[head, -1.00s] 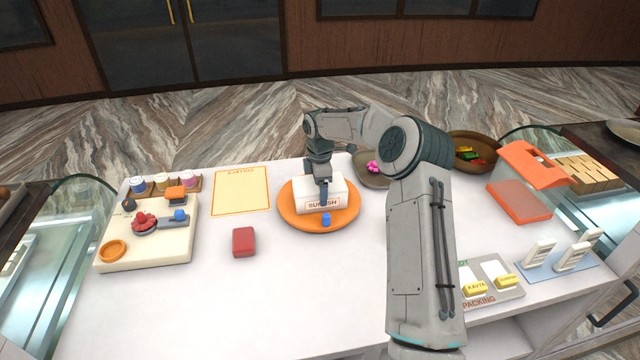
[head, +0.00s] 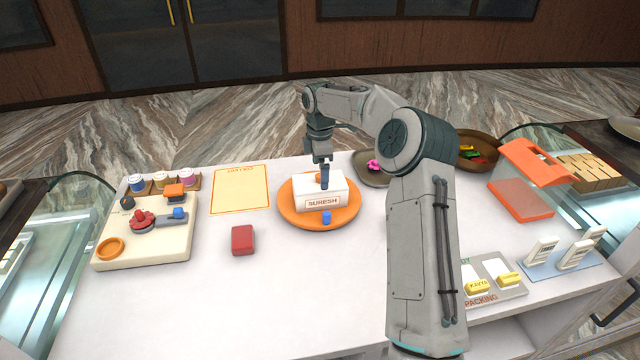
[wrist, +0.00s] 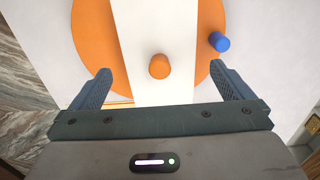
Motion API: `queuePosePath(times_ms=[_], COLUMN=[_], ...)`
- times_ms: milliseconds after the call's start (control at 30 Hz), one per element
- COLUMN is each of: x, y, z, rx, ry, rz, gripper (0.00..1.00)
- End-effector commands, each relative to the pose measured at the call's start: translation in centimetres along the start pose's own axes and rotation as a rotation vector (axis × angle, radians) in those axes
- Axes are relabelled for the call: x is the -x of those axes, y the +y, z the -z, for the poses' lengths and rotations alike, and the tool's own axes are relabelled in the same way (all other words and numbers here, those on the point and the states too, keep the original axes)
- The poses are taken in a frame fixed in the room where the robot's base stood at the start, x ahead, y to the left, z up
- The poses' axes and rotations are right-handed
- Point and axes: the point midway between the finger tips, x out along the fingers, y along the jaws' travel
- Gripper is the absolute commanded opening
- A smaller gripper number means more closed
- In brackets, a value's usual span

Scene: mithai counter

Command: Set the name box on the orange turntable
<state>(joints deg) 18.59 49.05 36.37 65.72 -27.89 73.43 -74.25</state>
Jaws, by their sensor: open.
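The white name box (head: 334,195), with a label reading SURESH on its front, sits on the orange turntable (head: 290,214). In the wrist view the box (wrist: 152,25) lies across the orange disc (wrist: 92,40), with an orange knob (wrist: 159,66) on its top. A small blue peg (head: 326,217) stands at the turntable's front; it also shows in the wrist view (wrist: 219,41). My gripper (head: 324,178) is open just above the box. In the wrist view its fingers (wrist: 163,75) are spread on either side of the box, with nothing held between them.
A red block (head: 243,240) lies left of the turntable, and a cream board (head: 165,250) with small items further left. A yellow sheet (head: 240,190) lies behind. A dark plate (head: 369,178) and an orange-lidded box (head: 525,180) are to the right.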

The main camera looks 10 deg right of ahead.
Motion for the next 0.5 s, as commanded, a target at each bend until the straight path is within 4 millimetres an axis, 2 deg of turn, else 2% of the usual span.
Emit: queuePosePath(times_ms=[200,500], x=[4.1,7.1], y=[0.1,-0.8], z=[0.1,0.6], rx=[0.0,-0.021], ry=[0.001,-0.014], rz=[-0.003,-0.01], gripper=[1.0,1.0])
